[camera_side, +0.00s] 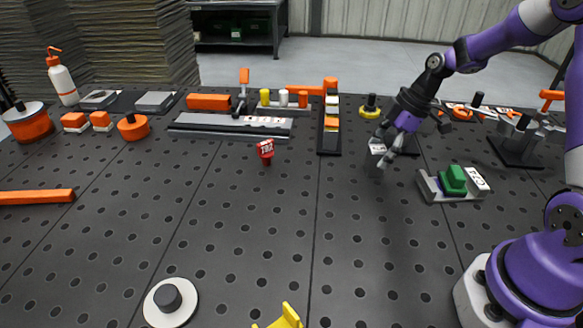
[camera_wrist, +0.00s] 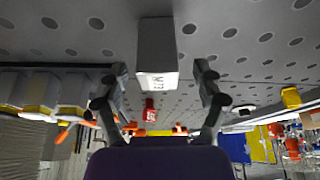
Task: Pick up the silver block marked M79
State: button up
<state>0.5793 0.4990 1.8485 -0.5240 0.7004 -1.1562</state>
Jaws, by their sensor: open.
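The silver block (camera_side: 375,162) stands upright on the dark perforated table in the side view, with a pale top face bearing a dark marking too small to read for certain. In the wrist view the block (camera_wrist: 158,42) is at upper centre, and its white marked face looks upside down. My gripper (camera_side: 385,160) is low beside the block in the side view and partly overlaps it. In the wrist view my open gripper (camera_wrist: 162,72) has one finger on each side of the block, with a visible gap on both sides.
A grey fixture with a green block (camera_side: 453,180) is to the right of my gripper. A red marked piece (camera_side: 265,150) stands left. The table in front is mostly clear, with a white disc (camera_side: 185,310) at front left.

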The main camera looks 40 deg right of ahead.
aim_at(381, 149)
jog(key=shift+x, duration=1.5)
grip_shut()
jog(key=shift+w+r, duration=0.1)
